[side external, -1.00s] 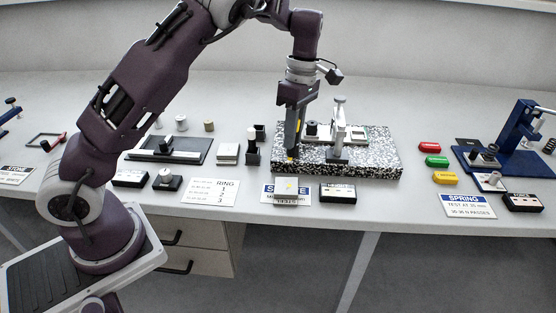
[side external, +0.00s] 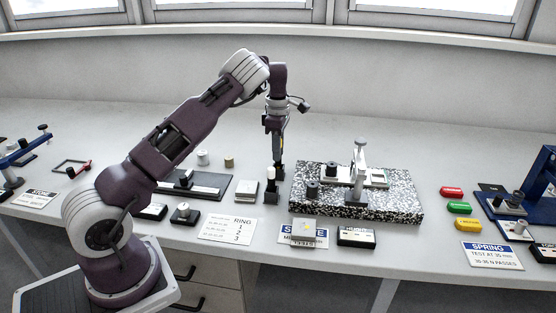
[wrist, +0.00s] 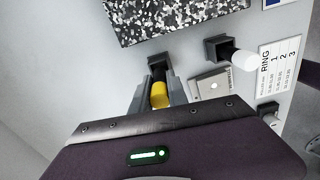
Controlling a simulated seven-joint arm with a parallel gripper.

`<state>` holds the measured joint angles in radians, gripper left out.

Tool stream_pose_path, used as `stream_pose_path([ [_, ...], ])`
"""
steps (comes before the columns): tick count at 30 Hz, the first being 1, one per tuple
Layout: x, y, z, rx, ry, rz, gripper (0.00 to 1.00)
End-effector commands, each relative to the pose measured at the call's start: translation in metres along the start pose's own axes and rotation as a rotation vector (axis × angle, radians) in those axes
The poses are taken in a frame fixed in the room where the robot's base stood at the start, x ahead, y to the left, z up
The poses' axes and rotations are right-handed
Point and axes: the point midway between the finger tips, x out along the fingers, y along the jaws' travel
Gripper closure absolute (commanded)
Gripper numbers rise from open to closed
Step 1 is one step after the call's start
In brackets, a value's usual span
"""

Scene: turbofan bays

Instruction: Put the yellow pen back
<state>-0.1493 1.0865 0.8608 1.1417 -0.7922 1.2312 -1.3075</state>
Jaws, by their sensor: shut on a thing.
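My gripper (side external: 276,150) points down above the rear of two small black holders, just left of the speckled granite block. It is shut on the yellow pen (wrist: 160,95), which shows between the fingers in the wrist view. The pen's dark lower end points at the rear black holder (wrist: 158,63). I cannot tell whether its tip is inside the holder. In the side view the fingers mostly hide the pen. The front black holder (side external: 271,196) has a white-ended pen (side external: 270,174) standing in it; this pen also shows in the wrist view (wrist: 243,60).
The speckled granite block (side external: 400,208) with a gauge stand (side external: 357,175) is to the right. A small pale block (side external: 246,189) and a black fixture (side external: 205,187) lie to the left. Signs line the front edge. The bench behind the holders is clear.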

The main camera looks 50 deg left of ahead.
Motion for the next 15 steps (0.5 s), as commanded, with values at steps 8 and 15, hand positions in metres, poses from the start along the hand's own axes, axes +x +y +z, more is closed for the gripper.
stream_pose_path([
  [8, 0.026, 0.000, 0.000, 0.000, 0.001, -0.001, 1.00],
  [15, 0.029, 0.000, 0.000, 0.000, 0.001, -0.001, 0.73],
])
